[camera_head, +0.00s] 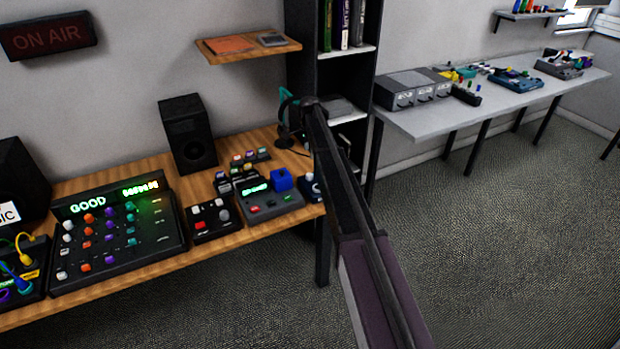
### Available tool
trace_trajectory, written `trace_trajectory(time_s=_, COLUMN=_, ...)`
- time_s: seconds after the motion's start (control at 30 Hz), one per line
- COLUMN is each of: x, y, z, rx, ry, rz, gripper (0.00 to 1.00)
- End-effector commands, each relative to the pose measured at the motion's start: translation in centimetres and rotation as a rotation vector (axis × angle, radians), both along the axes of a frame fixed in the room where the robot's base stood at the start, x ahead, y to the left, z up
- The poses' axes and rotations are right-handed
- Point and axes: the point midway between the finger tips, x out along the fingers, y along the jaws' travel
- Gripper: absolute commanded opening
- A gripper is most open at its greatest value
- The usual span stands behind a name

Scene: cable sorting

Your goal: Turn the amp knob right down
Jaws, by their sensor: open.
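A small dark box (311,187) with a pale round part sits at the right end of the wooden desk, close beside my arm. It may be the amp, but it is too small to tell, and its knob's setting cannot be read. My arm reaches up from the bottom right, and its dark upper end stands in front of the black shelf unit. No gripper fingers can be made out.
The wooden desk (150,262) holds a lit mixer (118,240), a small box with buttons (210,218), a device with a green display (268,203) and a black speaker (187,134). A grey table (440,118) with gear stands right. Carpet between is clear.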

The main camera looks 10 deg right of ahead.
Motion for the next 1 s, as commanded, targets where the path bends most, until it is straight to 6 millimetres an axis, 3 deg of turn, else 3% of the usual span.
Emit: trace_trajectory(time_s=1.0, x=0.0, y=0.1, z=-8.3, rx=0.000, ry=0.000, rz=0.001, gripper=0.76)
